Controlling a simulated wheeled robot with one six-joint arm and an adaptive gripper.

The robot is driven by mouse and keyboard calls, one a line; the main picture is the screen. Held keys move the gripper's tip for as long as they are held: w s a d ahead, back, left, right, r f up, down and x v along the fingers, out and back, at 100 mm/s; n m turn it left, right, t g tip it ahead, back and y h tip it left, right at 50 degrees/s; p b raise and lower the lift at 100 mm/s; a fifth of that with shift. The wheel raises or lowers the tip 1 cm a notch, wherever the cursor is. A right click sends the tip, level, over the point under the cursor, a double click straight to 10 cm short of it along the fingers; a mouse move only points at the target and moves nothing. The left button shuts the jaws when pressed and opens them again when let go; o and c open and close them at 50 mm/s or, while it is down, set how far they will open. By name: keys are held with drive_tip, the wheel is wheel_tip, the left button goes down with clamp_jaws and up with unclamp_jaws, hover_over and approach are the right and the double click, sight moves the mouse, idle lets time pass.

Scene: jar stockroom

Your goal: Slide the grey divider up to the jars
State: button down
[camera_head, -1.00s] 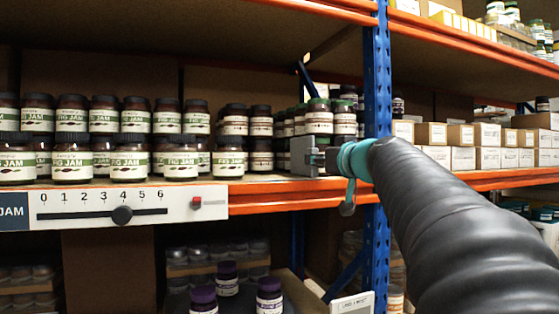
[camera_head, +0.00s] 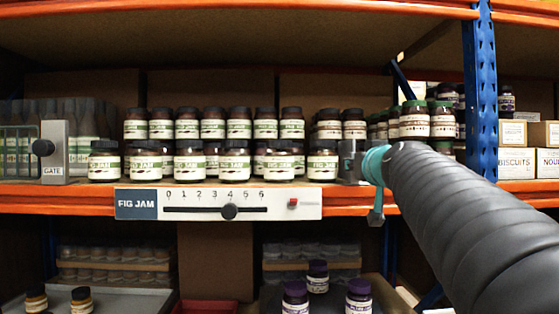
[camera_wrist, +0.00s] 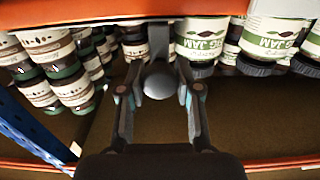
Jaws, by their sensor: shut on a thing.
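The fig jam jars (camera_head: 235,160) stand in rows on the middle shelf, with green and cream labels and dark lids. The grey divider (camera_head: 347,160) stands just right of the front row's last jar (camera_head: 322,160); I cannot tell whether they touch. In the wrist view, the upside-down picture shows the divider's thin edge (camera_wrist: 158,42) and round knob (camera_wrist: 158,81) between the fingers. My gripper (camera_head: 365,163) is shut on the divider at its knob, coming from the right. The fingers also show in the wrist view (camera_wrist: 157,92). My arm hides part of the shelf.
A scale strip (camera_head: 218,204) with a black pointer runs along the orange shelf edge. A gate block (camera_head: 54,150) stands at the left. Green-lidded jars (camera_head: 413,120) stand behind on the right. A blue post (camera_head: 481,95) rises near my arm.

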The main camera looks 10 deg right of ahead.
drive_tip(key=shift+a+f, duration=0.1)
drive_tip(key=shift+a, duration=0.05)
drive_tip(key=c, duration=0.8)
unclamp_jaws()
drive_tip(key=shift+a, duration=0.15)
drive_tip(key=shift+s, duration=0.35)
drive_tip(key=shift+v, duration=3.35)
